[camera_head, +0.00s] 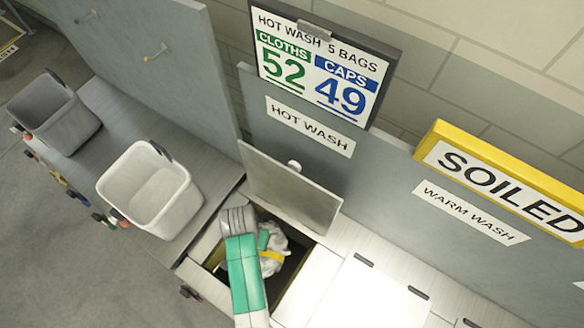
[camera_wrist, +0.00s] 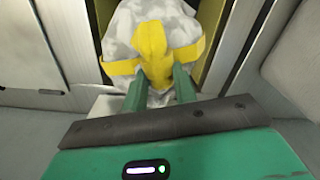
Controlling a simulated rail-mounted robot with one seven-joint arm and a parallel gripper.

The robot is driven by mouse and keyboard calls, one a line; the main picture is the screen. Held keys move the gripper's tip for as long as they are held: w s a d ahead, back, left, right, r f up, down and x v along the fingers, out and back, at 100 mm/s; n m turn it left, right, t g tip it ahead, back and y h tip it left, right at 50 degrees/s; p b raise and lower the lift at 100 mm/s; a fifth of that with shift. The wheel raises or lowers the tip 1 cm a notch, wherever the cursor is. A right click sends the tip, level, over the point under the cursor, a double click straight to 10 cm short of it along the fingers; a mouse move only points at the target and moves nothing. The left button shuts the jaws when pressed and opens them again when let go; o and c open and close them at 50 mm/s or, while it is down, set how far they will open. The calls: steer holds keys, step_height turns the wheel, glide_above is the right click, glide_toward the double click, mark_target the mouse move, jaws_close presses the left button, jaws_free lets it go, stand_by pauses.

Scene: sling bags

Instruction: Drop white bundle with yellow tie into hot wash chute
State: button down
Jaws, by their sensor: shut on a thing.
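The white bundle with the yellow tie (camera_head: 273,242) is at the open hot wash chute (camera_head: 298,247), below the "HOT WASH" label (camera_head: 310,127). My gripper (camera_head: 264,244) reaches over the opening, shut on the bundle. In the wrist view, the green fingers (camera_wrist: 160,86) meet at the yellow tie (camera_wrist: 152,48), with the white cloth (camera_wrist: 120,25) beyond. The chute lid (camera_head: 291,187) stands raised behind the opening. The arm hides part of the opening, and how deep the bundle sits is hard to tell.
A white bin (camera_head: 150,190) and a grey bin (camera_head: 55,113) stand on the counter at left. Closed lids (camera_head: 365,295) lie at right under the "WARM WASH" label (camera_head: 470,212). A yellow "SOILED" sign (camera_head: 505,183) and a count board (camera_head: 322,65) are above.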

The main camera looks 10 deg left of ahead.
steer(key=shift+s+d+f, duration=0.1)
steer(key=shift+d+f, duration=0.25)
steer(key=shift+d, duration=0.1)
step_height(320, 180, down, 6)
steer(key=b, duration=0.6)
steer(key=shift+f, duration=0.1)
steer(key=c, duration=1)
jaws_free()
steer(key=shift+c, duration=0.2)
step_height(320, 180, up, 8)
steer(key=shift+r, duration=0.1)
